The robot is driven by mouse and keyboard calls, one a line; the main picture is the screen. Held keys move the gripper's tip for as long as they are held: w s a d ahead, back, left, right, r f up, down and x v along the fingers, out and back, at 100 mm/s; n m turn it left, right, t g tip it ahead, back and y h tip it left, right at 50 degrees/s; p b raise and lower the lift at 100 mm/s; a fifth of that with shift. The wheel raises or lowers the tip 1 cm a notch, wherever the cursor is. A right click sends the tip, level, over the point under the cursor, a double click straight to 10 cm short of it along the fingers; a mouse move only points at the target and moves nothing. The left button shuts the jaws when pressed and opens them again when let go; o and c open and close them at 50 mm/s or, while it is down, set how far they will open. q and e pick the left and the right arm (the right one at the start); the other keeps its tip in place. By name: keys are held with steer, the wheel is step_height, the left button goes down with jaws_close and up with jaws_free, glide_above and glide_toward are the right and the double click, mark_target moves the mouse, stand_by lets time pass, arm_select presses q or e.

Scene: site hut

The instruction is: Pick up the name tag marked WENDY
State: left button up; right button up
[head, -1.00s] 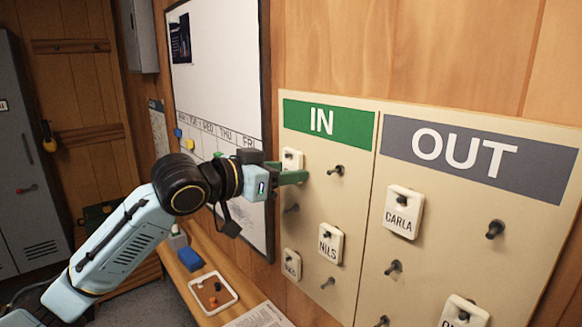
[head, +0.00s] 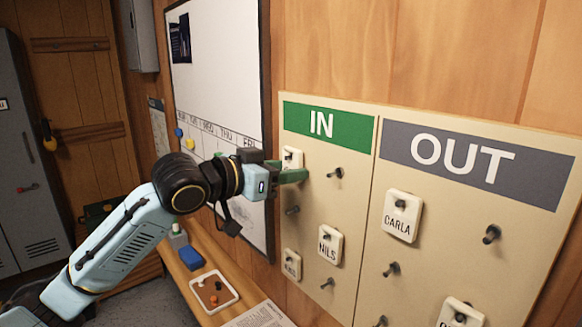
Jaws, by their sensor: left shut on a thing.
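My left gripper (head: 288,175) is at the upper left of the IN panel, with its green fingers shut on a white name tag (head: 292,157). The fingers cover the tag's lower part, so its name cannot be read. The tag is still at its peg by the board. Other tags hang on pegs: NILS (head: 330,244) and one with small, unclear lettering (head: 291,265) under IN, and CARLA (head: 402,216) under OUT. Another OUT tag (head: 461,314) is cut off by the bottom edge. No tag legibly reads WENDY. My right gripper is not in view.
The board (head: 362,270) has several bare pegs, one just right of my gripper (head: 336,173). A whiteboard (head: 225,75) is on the wall behind my left arm. Below, a narrow shelf (head: 190,273) holds a blue block (head: 191,259), a small tray (head: 232,301) and a paper (head: 262,315).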

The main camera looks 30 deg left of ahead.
arm_select(q)
steer(key=f+b+v, duration=0.1)
steer(key=b+v, duration=0.2)
steer(key=v, duration=0.4)
stand_by(1.0)
